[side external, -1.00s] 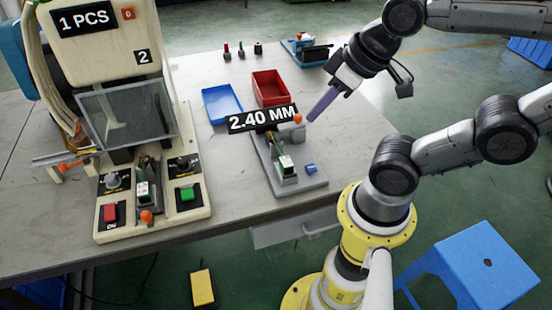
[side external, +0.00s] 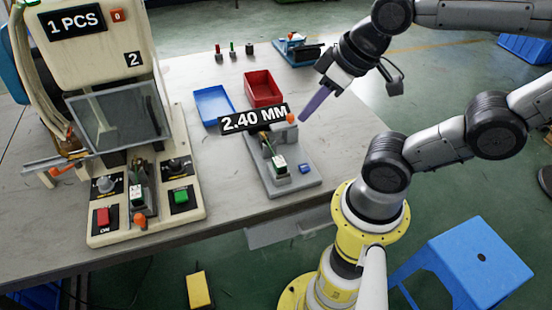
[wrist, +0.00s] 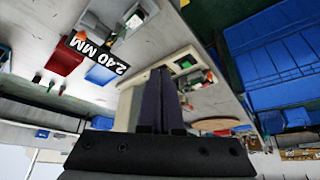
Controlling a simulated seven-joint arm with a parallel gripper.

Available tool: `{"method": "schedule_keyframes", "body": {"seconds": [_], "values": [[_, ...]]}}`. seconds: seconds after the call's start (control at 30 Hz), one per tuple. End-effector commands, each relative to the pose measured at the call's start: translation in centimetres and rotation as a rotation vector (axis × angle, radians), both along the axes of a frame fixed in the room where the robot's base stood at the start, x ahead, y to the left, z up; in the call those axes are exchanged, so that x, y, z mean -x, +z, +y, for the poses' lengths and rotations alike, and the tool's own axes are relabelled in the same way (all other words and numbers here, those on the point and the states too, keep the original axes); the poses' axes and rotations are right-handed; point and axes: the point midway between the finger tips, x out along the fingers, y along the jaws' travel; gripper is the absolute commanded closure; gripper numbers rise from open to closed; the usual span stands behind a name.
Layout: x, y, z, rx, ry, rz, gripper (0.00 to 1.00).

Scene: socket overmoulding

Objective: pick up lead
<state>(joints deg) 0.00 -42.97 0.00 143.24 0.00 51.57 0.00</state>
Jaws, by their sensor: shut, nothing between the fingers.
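My gripper (side external: 302,119) has long purple fingers, shut and empty, pointing down and left above the table beside the grey gauge fixture (side external: 302,187). In the wrist view the closed fingers (wrist: 160,75) point up the picture. A small white and green part (side external: 280,164) sits on the gauge fixture. A similar white and green part (side external: 138,196) sits in the moulding machine's front. Thin upright strands show behind both parts. I cannot tell for certain which thing is the lead.
The beige moulding machine (side external: 98,226) stands at left. A blue tray (side external: 214,105) and a red tray (side external: 263,88) lie behind the gauge. Small red, green and black pieces (side external: 233,48) stand further back. A blue stool (side external: 470,262) is on the floor at right.

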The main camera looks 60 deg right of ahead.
Motion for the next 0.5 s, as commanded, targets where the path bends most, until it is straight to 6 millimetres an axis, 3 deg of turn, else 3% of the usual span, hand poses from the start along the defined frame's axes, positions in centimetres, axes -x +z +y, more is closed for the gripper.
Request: {"method": "schedule_keyframes", "body": {"seconds": [0.07,0.37,0.5], "values": [[0.00,0.00,0.00,0.000,0.000,0.000,0.82],[0.00,0.00,0.00,0.000,0.000,0.000,0.28],[0.00,0.00,0.00,0.000,0.000,0.000,0.28]]}}
